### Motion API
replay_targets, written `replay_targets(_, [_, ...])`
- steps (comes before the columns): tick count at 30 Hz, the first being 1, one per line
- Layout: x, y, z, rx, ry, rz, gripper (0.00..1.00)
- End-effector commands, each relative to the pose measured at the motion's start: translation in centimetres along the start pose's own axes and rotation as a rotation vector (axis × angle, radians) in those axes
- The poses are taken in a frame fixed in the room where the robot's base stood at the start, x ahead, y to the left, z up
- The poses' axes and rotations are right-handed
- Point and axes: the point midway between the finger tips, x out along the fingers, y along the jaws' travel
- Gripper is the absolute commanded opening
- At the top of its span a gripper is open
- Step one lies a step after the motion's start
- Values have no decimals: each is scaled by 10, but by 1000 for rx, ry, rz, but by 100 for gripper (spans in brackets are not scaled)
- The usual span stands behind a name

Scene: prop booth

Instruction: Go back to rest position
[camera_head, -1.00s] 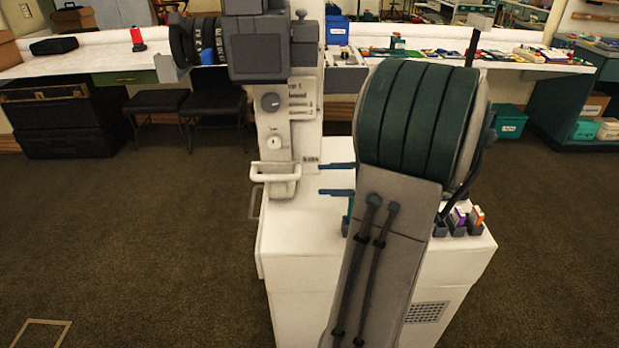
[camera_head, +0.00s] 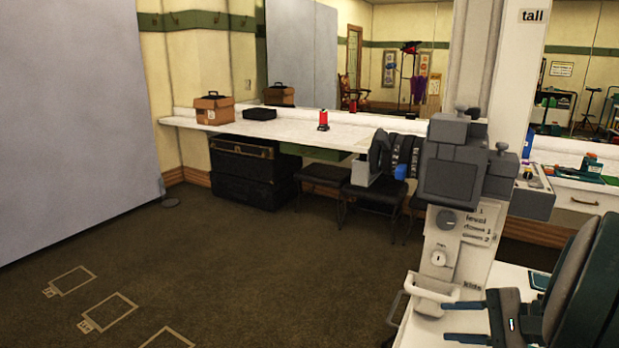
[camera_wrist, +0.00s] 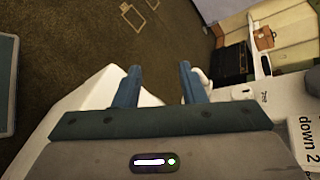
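My gripper (camera_head: 448,322) is at the lower right of the head view, its two blue fingers pointing left beside a white cabinet. In the wrist view my gripper (camera_wrist: 159,68) has its fingers well apart with nothing between them. A grey machine (camera_head: 452,175) with a knob, a label panel and black ribbed wheels stands over the cabinet. A white tray-like handle (camera_head: 437,291) sticks out at its lower front, close to the fingertips in the head view. I cannot tell whether they touch.
Black cases (camera_head: 245,178) and stools (camera_head: 325,177) stand below. A large grey panel (camera_head: 75,120) is at left. The carpet between is clear, with taped outlines.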

Motion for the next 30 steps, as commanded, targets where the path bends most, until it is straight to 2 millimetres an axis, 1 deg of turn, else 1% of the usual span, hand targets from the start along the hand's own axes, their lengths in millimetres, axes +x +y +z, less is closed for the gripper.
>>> replay_targets(1, [12,-9,31,-53,-25,107,37])
replay_targets(3, [28,-4,61,-128,-41,261,37])
replay_targets(7, [41,8,108,-305,-43,522,37])
replay_targets(9, [42,13,129,-421,-30,647,37])
replay_targets(12, [39,16,152,-611,3,802,37])
replay_targets(15, [34,12,169,-811,48,917,37])
replay_targets(18, [29,6,181,-989,91,989,37])
replay_targets(21, [27,-1,188,-1119,127,1025,37])
replay_targets(25, [26,-5,192,-1205,151,1044,37])
replay_targets(30, [27,-5,191,-1219,156,1048,37])
